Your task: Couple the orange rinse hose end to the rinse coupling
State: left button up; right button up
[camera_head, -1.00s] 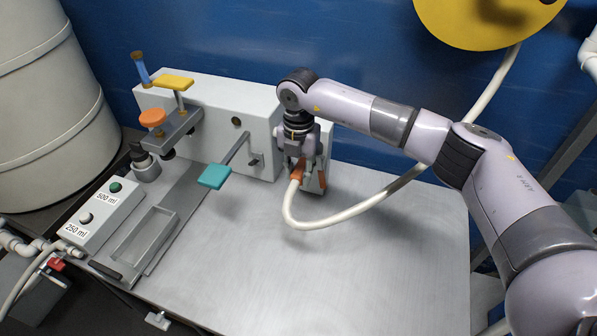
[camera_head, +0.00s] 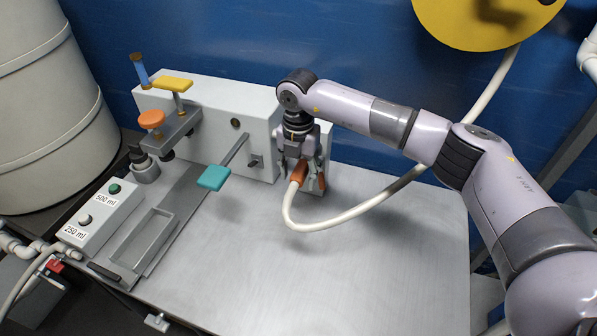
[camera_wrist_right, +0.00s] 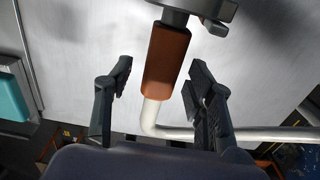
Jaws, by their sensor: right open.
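The orange rinse hose end (camera_head: 299,172) is at the right end of the white housing, with its white hose leading from its lower end. In the wrist view, the orange hose end (camera_wrist_right: 166,62) lies between the two spread fingers of my right gripper (camera_wrist_right: 160,72), with gaps on both sides. My right gripper (camera_head: 300,160) is open around it. The other end of the orange piece meets a dark round fitting (camera_wrist_right: 175,18) at a grey metal part, which looks like the rinse coupling. How deeply they engage cannot be told. My left gripper is out of view.
The white hose (camera_head: 345,213) loops over the bare table (camera_head: 330,275) toward a yellow reel (camera_head: 480,20). The white housing (camera_head: 225,110) carries a teal handle (camera_head: 214,177), a yellow handle (camera_head: 174,83) and an orange knob (camera_head: 151,119). A button box (camera_head: 100,215) is at left.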

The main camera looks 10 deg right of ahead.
notch_tip(320, 180, up, 12)
dwell(0.5)
